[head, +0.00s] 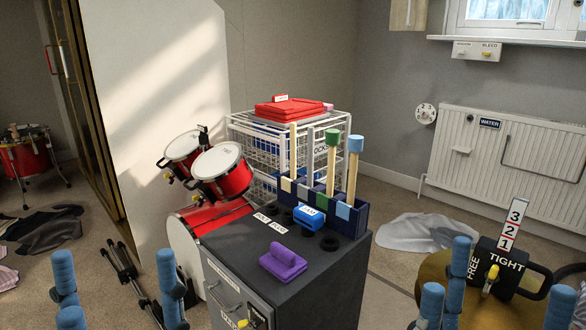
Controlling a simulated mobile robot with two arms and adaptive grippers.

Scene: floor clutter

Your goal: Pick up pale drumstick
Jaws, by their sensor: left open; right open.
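A pale wooden drumstick (293,148) stands upright at the left end of a dark blue holder (362,214) on a grey cabinet. Its lower end is hidden in the holder, behind a cream label. Two other sticks stand further right, one with a green top (332,138) and one with a light blue top (356,144). My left gripper (115,275) is open and empty at the lower left, left of the cabinet. My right gripper (505,275) is open and empty at the lower right. Both are well apart from the sticks.
A white wire rack (240,140) stands behind. Red drums (221,170) stand left. A "FREE/TIGHT" lever panel (497,268) is at my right gripper. Dark clothes (45,232) lie left.

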